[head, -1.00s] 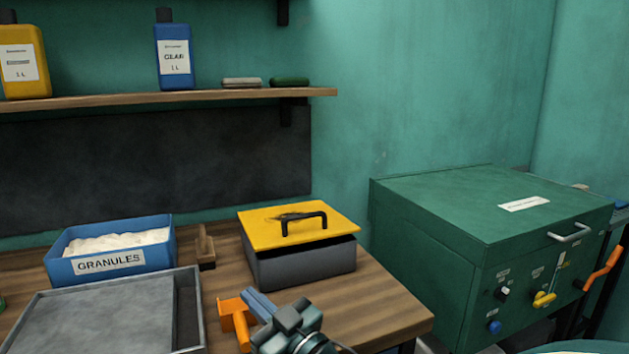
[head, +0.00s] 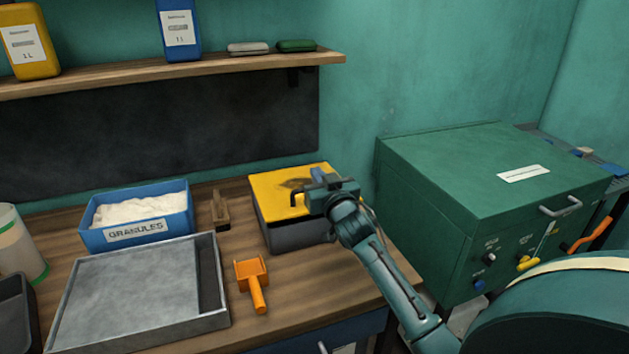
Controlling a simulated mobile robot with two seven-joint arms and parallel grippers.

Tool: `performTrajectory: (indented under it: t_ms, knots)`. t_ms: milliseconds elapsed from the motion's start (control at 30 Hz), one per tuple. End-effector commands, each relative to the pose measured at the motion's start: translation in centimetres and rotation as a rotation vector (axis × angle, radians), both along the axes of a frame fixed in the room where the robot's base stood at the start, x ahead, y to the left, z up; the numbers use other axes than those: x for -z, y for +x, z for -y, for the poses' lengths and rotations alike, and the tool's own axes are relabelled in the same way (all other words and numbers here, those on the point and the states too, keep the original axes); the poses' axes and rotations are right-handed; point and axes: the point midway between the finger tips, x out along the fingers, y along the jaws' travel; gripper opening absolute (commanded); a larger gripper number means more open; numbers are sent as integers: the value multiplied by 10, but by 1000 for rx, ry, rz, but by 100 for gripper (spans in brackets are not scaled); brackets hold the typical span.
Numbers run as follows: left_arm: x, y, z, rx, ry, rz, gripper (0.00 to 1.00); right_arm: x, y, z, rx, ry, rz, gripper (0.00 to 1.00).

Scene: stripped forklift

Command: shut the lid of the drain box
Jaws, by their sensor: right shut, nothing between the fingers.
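The drain box (head: 292,236) is a dark grey box on the wooden bench. Its yellow lid (head: 270,187) lies over the top and carries a black handle (head: 294,198). My right gripper (head: 318,176) is shut and empty, over the right part of the lid beside the handle. I cannot tell whether it touches the lid. The gripper and wrist hide the lid's right side and front right corner, so I cannot tell whether a gap stays there. My left gripper is not in view.
A blue granules bin (head: 137,216), a grey tray (head: 140,290), an orange scoop (head: 253,280) and a small wooden-handled brush (head: 221,210) stand left of the box. A green cabinet (head: 480,185) stands to the right. A shelf (head: 190,75) hangs above.

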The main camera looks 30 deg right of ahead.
Motion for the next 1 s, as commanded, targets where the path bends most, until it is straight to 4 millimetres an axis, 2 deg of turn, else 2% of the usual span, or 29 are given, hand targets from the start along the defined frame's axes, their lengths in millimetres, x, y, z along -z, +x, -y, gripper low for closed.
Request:
performTrajectory:
  t_ms: [33, 200, 300, 500, 900, 1000]
  knots:
    - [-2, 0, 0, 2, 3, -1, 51, -3, 11, 2, 0, 0, 0, 0]
    - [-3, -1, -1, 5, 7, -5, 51, -3, 40, 9, 0, 1, 0, 0]
    - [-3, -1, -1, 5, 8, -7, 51, 16, 34, 7, -1, 2, -6, 0]
    - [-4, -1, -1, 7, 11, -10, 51, 33, 28, 6, -1, 3, 0, 0]
    - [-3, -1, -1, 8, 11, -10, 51, 37, 26, 6, -1, 0, 1, 0]
    - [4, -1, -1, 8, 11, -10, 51, 43, 26, 5, -2, -1, 8, 0]
